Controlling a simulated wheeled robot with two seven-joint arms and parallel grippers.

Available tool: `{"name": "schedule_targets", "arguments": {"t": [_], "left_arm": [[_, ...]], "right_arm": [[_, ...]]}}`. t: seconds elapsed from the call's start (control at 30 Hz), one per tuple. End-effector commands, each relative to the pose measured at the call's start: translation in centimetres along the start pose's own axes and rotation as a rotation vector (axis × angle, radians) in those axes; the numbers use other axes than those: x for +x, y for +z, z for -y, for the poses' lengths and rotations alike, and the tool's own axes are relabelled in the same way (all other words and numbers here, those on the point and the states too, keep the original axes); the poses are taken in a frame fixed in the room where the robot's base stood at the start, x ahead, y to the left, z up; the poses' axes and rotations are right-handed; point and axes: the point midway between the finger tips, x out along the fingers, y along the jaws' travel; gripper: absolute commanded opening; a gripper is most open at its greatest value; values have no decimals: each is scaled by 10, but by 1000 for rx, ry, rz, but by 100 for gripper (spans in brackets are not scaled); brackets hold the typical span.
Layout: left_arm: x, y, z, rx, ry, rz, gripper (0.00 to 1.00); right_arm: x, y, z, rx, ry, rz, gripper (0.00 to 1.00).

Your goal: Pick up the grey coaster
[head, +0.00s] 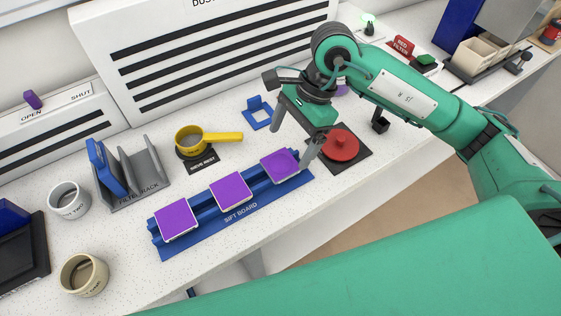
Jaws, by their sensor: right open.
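No plainly grey coaster shows in the head view. The sift board (240,222) lies along the counter's front. My right gripper (294,136) is open and empty, its fingers apart and pointing down, above and just behind the right tile. A red round knobbed piece (341,146) on a dark base is right of the fingers. My left gripper is not in view.
A yellow-handled sifter (205,138) stands behind the board, near a blue bracket (258,112). A grey filter rack (147,178) and two cups (69,200) (84,274) are at left. A vented panel (205,52) closes off the back.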

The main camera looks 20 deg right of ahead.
Motion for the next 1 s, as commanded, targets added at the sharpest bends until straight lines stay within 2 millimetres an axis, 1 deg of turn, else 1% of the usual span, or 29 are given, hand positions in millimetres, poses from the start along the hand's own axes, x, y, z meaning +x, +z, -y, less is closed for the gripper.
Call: {"name": "schedule_targets", "arguments": {"t": [0.2,0.33,0.47,0.63,0.67,0.7,0.77,0.9,0.93,1.0], "left_arm": [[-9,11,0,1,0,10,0],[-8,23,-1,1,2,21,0],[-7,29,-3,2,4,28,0],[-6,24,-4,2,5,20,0],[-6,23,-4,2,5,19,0],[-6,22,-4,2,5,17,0],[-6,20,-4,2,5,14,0],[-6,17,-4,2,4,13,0],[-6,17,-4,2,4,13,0],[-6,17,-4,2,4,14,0]], "right_arm": [[25,0,-3,2,5,1,89],[42,-1,-2,1,4,1,89],[48,-1,-2,1,1,0,89],[48,-2,-2,1,1,0,89],[48,-2,-2,1,1,0,87],[48,-2,-2,1,1,0,79],[48,-2,-2,1,1,0,68],[48,-2,-2,1,1,0,40],[48,-2,-2,1,1,0,38],[48,-2,-2,1,1,0,38]]}}
